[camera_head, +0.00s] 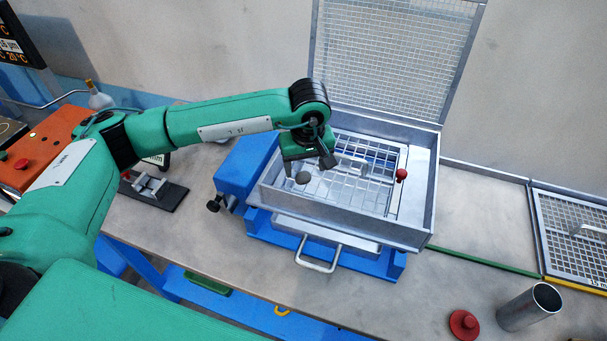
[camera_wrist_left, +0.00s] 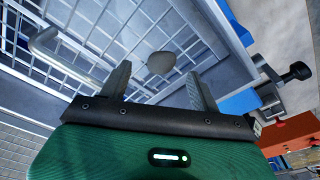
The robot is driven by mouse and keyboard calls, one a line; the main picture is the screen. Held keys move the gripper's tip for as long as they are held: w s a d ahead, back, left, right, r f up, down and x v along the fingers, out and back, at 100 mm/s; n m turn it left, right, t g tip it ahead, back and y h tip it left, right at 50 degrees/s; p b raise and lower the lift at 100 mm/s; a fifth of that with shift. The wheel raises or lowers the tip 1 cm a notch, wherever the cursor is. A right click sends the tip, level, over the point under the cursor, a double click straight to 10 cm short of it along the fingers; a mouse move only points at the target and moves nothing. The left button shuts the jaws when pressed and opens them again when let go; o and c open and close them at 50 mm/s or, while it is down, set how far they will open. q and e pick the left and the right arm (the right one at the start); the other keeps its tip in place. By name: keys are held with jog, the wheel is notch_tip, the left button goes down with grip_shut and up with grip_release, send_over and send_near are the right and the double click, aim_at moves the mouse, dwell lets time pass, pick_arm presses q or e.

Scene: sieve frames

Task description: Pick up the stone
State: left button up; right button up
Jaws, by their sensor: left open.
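The stone (camera_head: 303,177) is a small grey, rounded lump on the wire grid inside the metal sieve box (camera_head: 340,213). In the left wrist view the stone (camera_wrist_left: 160,62) shows beyond and between the two fingertips. My left gripper (camera_head: 309,165) is open and empty, pointing down over the left part of the box, close to the stone. In the left wrist view its two dark fingers (camera_wrist_left: 158,76) stand apart. I cannot tell how much height separates the fingertips from the stone. My right gripper is not in view.
The box's mesh lid (camera_head: 395,55) stands raised behind it. A red knob (camera_head: 401,174) sits at the grid's right side. A metal handle (camera_wrist_left: 62,60) lies over the grid. A metal cylinder (camera_head: 528,307) and a red cap (camera_head: 463,324) stand at the lower right.

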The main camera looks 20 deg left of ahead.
aim_at(304, 176)
pick_arm(q)
jog(key=f+p, duration=0.1)
jog(key=f, duration=0.2)
jog(key=shift+w+a+p, duration=0.2)
jog(key=shift+a+p, duration=0.15)
jog(key=shift+f, duration=0.4)
jog(key=shift+c, duration=0.4)
jog(key=c, duration=1)
